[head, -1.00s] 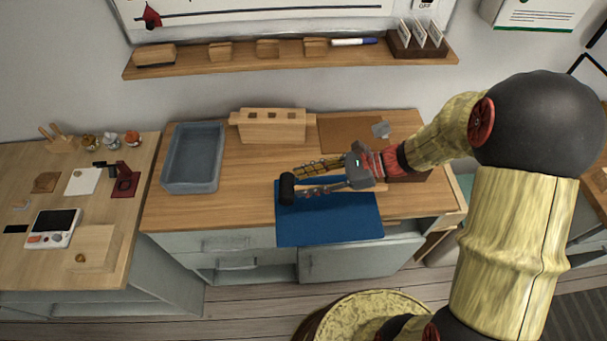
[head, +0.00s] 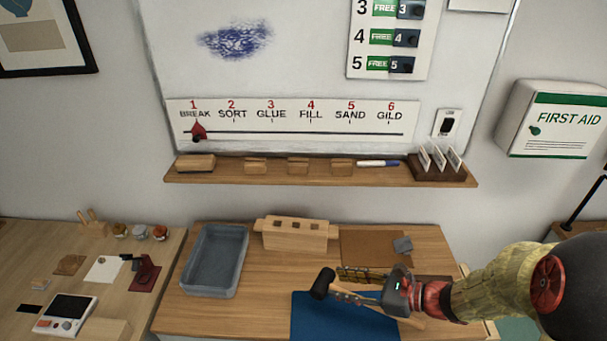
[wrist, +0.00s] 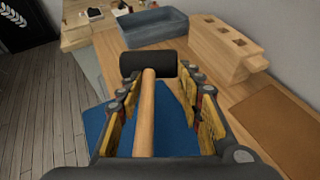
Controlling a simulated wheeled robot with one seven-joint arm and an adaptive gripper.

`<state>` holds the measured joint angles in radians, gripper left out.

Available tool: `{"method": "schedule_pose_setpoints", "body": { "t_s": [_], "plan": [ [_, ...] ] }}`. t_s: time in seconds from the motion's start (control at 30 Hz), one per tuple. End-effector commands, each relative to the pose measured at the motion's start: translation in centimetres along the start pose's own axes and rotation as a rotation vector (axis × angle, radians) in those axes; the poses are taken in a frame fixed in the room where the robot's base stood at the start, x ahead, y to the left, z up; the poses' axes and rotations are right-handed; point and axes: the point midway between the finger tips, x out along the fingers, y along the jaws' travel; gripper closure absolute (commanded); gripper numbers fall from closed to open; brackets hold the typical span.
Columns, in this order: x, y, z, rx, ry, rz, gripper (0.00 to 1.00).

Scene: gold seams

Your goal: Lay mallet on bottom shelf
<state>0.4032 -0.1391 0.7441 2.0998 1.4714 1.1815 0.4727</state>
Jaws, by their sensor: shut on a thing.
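The mallet has a black head (head: 323,283) and a pale wooden handle. My gripper (head: 347,285) is over the blue mat (head: 330,318) on the workbench, with its fingers along the mallet. In the wrist view the mallet handle (wrist: 146,110) runs lengthwise between the two fingers of my gripper (wrist: 158,95), and the black head lies just beyond the fingertips. My gripper is shut on the mallet. In the head view now, the bench front and any bottom shelf are out of frame.
A grey tray (head: 187,272) and a wooden block with holes (head: 296,236) stand at the back of the bench. A brown board (head: 365,248) lies at the back right. A wall ledge (head: 320,177) holds several blocks. A side table (head: 50,285) stands at left.

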Motion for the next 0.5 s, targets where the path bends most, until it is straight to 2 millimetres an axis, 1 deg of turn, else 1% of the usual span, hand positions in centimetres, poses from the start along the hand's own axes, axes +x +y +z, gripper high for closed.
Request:
{"method": "schedule_pose_setpoints", "body": {
  "t_s": [0.03,0.07,0.1,0.2,0.3,0.4,0.5],
  "plan": [
    [0.0,-2.3,0.2,0.03,0.0,-0.075,0.96],
    [-0.1,-3.7,0.3,0.05,-0.001,-0.123,0.96],
    [-0.3,-5.6,0.4,0.075,-0.001,-0.186,0.96],
    [-1.0,-9.7,0.6,0.137,0.0,-0.335,0.96],
    [-1.8,-13.1,0.6,0.194,-0.001,-0.469,0.96],
    [-2.5,-15.7,0.6,0.243,0.0,-0.586,0.96],
    [-3.0,-17.5,0.7,0.278,0.0,-0.676,0.96]
  ]
}}
